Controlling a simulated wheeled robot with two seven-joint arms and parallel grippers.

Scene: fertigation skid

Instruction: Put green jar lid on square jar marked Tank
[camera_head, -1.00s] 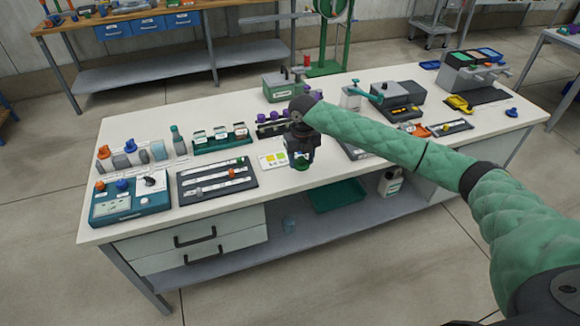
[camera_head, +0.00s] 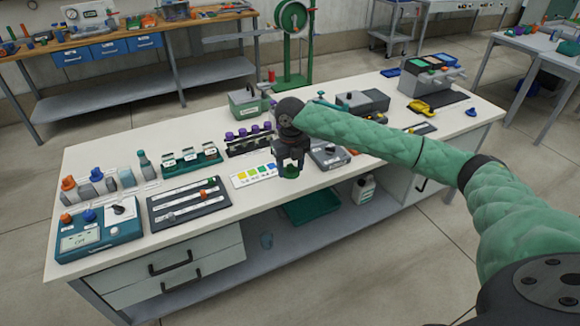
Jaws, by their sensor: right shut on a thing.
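My right gripper (camera_head: 291,166) points down over the front part of the white bench, right of the colour card. It is shut on the green jar lid (camera_head: 291,171), which shows just below the fingertips and looks clear of the bench top. Several small square jars with white labels stand in a green rack (camera_head: 205,166) left of the gripper. Their lettering is too small to read, so I cannot tell which is marked Tank. My left gripper is out of view.
A dark slider board (camera_head: 220,203) and a teal control box (camera_head: 110,240) are at the front left. Grey devices (camera_head: 362,102) stand on the right.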

